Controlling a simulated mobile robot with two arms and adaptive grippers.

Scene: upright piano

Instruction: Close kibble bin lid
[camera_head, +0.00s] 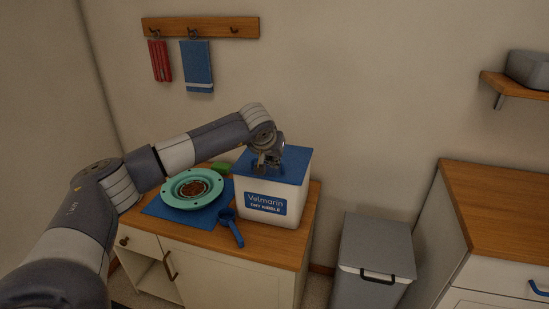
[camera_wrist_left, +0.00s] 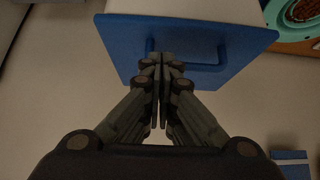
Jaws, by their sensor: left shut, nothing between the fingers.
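The kibble bin (camera_head: 272,203) is a white box with a blue "Velmarin" label, standing upright on the wooden cabinet top. Its blue lid (camera_head: 296,160) lies over the top and looks about level; I cannot tell whether a small gap is left under it. In the left wrist view the lid (camera_wrist_left: 125,45) has a blue handle (camera_wrist_left: 205,67). My left gripper (camera_head: 262,168) is shut and empty, over the left part of the lid. In the left wrist view its fingers (camera_wrist_left: 160,118) overlap the handle; contact is unclear. My right gripper is out of view.
A teal bowl of kibble (camera_head: 183,202) on a blue mat (camera_head: 153,209) stands left of the bin. A blue scoop (camera_head: 230,226) lies in front of it. A grey trash bin (camera_head: 374,247) and another cabinet (camera_head: 497,199) stand to the right. Towels (camera_head: 197,62) hang above.

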